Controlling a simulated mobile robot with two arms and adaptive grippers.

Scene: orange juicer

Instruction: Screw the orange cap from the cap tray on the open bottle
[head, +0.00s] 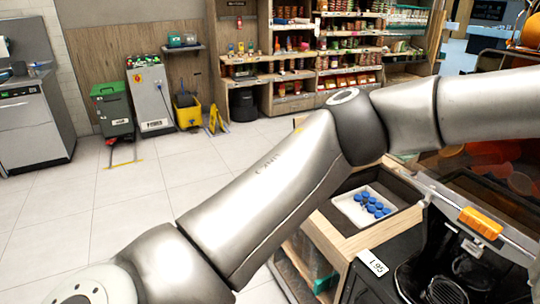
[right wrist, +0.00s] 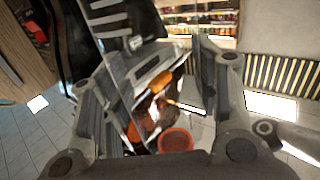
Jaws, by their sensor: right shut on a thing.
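A white cap tray (head: 343,203) with several blue caps (head: 372,203) sits in a recess of the wooden-sided counter in the head view. I see no orange cap in that tray. In the right wrist view the two fingers of my right gripper (right wrist: 150,85) stand on both sides of a gap. A round orange-red cap-like piece (right wrist: 176,140) shows low in that gap, close to the palm. Clear, see-through surfaces cross the gap, and I cannot tell whether they belong to a bottle. My left gripper is not in view. I cannot make out the open bottle.
My arm crosses the head view and hides much of the middle. A dark machine with an orange handle (head: 481,222) stands at the right. A black appliance (head: 440,285) is at the bottom right. Stocked shelves (head: 300,60) are far behind, with open tiled floor (head: 130,200) at left.

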